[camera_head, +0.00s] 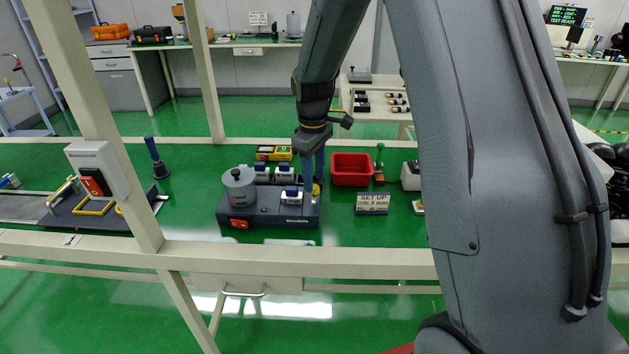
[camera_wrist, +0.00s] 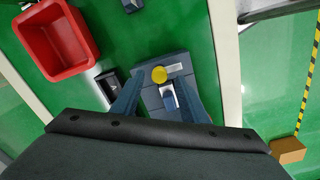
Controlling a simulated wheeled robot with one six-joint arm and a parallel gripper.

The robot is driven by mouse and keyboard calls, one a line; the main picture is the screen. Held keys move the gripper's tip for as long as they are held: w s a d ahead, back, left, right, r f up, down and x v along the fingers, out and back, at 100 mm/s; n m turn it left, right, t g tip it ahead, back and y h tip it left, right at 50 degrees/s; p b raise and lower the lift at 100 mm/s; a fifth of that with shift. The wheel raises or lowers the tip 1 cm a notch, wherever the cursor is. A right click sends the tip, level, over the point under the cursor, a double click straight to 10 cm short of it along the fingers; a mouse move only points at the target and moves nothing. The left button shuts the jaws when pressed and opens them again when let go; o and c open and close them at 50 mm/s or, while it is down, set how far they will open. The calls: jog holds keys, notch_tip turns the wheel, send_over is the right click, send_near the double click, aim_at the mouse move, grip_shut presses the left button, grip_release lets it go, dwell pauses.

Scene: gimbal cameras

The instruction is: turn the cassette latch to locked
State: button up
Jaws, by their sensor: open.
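A dark grey device (camera_head: 265,216) with a grey cylinder (camera_head: 239,184) on its left stands on the green table. At its right end is a round yellow knob (camera_head: 316,190), also seen in the wrist view (camera_wrist: 159,74). In the wrist view a pale silver piece (camera_wrist: 169,98) lies just below the knob. I cannot tell for sure which part is the cassette latch. My gripper (camera_head: 314,184) points down over the device's right end. In the wrist view its blue fingers (camera_wrist: 160,84) are apart, one each side of the knob and silver piece. I cannot tell whether they touch anything.
Yellow items (camera_head: 274,154) lie behind the device. A light post (camera_head: 110,130) and the table's front rail (camera_head: 200,244) are near.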

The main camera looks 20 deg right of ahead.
aim_at(314, 197)
jog(key=shift+f, duration=1.2)
grip_shut()
